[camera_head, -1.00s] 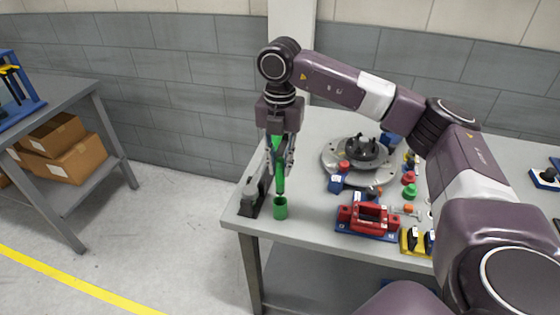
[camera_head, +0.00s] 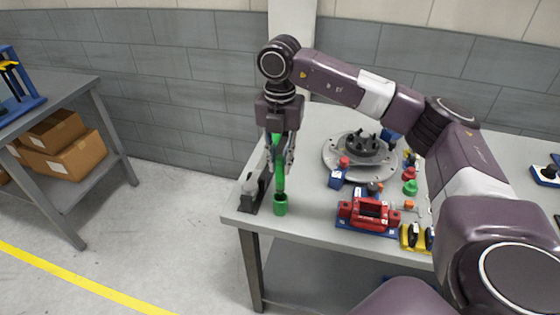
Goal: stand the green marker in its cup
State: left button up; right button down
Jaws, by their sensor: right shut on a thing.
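The green marker (camera_head: 280,180) is upright, and my right gripper (camera_head: 281,163) is shut on it from above. The green cup (camera_head: 281,206) stands near the table's front left corner. The marker's lower end is at the cup's mouth and seems to reach into it; how deep I cannot tell. My left gripper is not in view.
A grey and black device (camera_head: 250,194) stands just left of the cup. A red fixture on a blue base (camera_head: 368,215), a round grey chassis part (camera_head: 357,156) and several coloured knobs fill the grey table (camera_head: 307,219) to the right. Free tabletop lies between cup and red fixture.

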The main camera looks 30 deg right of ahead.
aim_at(280, 179)
jog(key=shift+f+b, duration=2.05)
jog(key=shift+f, duration=1)
jog(key=c, duration=1.7)
grip_release()
jog(key=shift+c, duration=0.2)
jog(key=shift+r, duration=0.15)
notch_tip(280, 179, up, 9)
jog(key=p, duration=0.6)
jog(key=shift+p, duration=0.3)
